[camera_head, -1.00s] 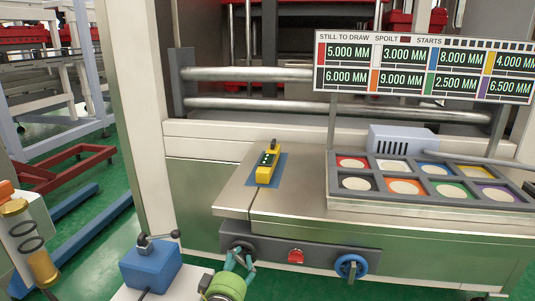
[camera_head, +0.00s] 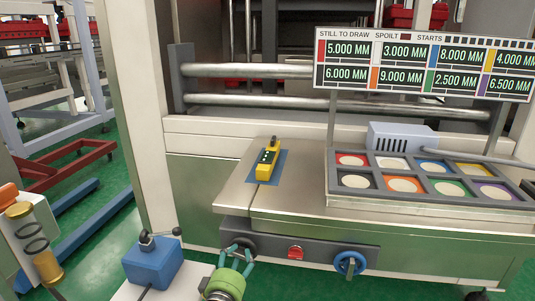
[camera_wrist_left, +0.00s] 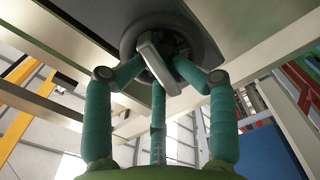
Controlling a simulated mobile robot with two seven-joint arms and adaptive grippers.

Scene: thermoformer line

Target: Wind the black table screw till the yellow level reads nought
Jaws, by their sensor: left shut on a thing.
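The black table screw (camera_head: 233,241) is a round dark knob on the front of the grey panel under the table. My left gripper (camera_head: 238,254) has its teal fingers around it from below. In the left wrist view the dark knob (camera_wrist_left: 205,48) has a pale grey crossbar (camera_wrist_left: 158,62), and the fingers (camera_wrist_left: 160,75) are closed about it. The yellow level (camera_head: 267,165) lies on a blue mat on the table top; its reading is too small to tell. My right gripper is not in view.
A red button (camera_head: 295,252) and a blue handwheel (camera_head: 350,263) sit right of the screw on the same panel. A tray (camera_head: 335,196) of coloured squares stands on the table's right, below a readout board (camera_head: 424,65). A blue box (camera_head: 152,262) is at the lower left.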

